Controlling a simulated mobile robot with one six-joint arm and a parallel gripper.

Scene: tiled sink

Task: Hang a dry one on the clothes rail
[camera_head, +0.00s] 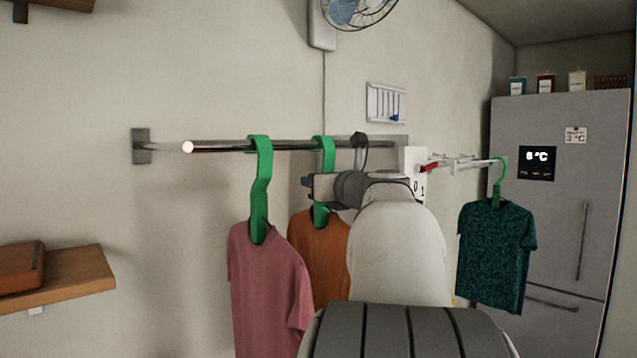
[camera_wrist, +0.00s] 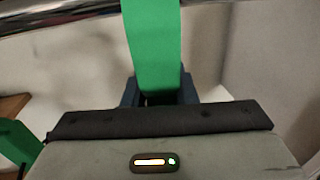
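The metal clothes rail (camera_head: 215,147) runs out from the wall. A pink shirt (camera_head: 265,285) hangs from it on a green hanger (camera_head: 261,185). Behind it, an orange shirt (camera_head: 318,255) hangs on a second green hanger (camera_head: 323,155), its hook at the rail. My gripper (camera_head: 309,184) is at this second hanger, just below the rail. In the wrist view my gripper's blue fingers (camera_wrist: 158,95) flank the green hanger (camera_wrist: 153,40) closely on both sides and appear shut on it. The fingertips' contact is partly hidden. The rail (camera_wrist: 60,17) crosses behind.
A dark teal patterned shirt (camera_head: 495,255) hangs on a white rack (camera_head: 460,162) at the right, before the grey fridge (camera_head: 560,140). A wooden shelf (camera_head: 65,280) juts out at lower left. The rail's near end is free.

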